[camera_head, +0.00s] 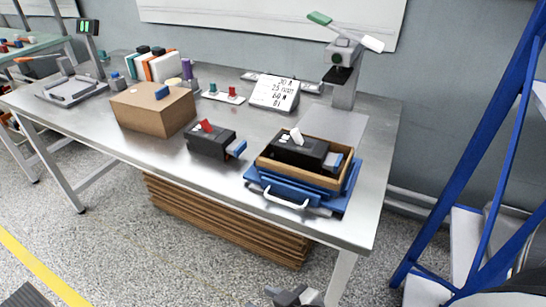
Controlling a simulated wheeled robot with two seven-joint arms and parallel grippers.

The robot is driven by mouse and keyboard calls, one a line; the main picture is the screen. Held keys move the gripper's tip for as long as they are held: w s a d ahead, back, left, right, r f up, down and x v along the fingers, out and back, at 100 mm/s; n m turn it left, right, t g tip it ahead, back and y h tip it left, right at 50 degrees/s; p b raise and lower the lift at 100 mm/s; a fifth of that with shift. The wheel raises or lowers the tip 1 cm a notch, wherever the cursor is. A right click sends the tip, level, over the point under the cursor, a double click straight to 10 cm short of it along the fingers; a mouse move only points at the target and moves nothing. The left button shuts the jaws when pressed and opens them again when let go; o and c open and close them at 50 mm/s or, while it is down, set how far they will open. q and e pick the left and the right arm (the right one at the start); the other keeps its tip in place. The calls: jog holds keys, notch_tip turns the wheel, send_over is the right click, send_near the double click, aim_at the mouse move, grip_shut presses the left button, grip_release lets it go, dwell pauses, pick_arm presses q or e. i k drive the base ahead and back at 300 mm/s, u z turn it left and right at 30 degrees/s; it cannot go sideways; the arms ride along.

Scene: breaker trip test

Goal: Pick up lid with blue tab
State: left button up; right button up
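A plain brown box-shaped lid (142,112) sits on the left half of the metal table. A small blue tab (162,92) stands on its top. Whatever is under the lid is hidden. No gripper is near it. A grey and dark gripper-like part of mine (294,297) shows at the bottom edge, low in front of the table and far from the lid. It is cut off by the frame, and I cannot tell which arm it belongs to or whether its fingers are open.
A black breaker with a red lever (209,140) lies right of the lid. Another black breaker (298,152) sits in a brown tray on a blue base (337,200). Binders (160,66) stand behind the lid. A lever press (343,70) stands at the back right. The table front before the lid is clear.

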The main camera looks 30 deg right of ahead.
aim_at(158, 110)
jog(key=u, duration=0.25)
jog(key=k, duration=0.6)
jog(key=z, duration=1.15)
jog(key=i, duration=0.5)
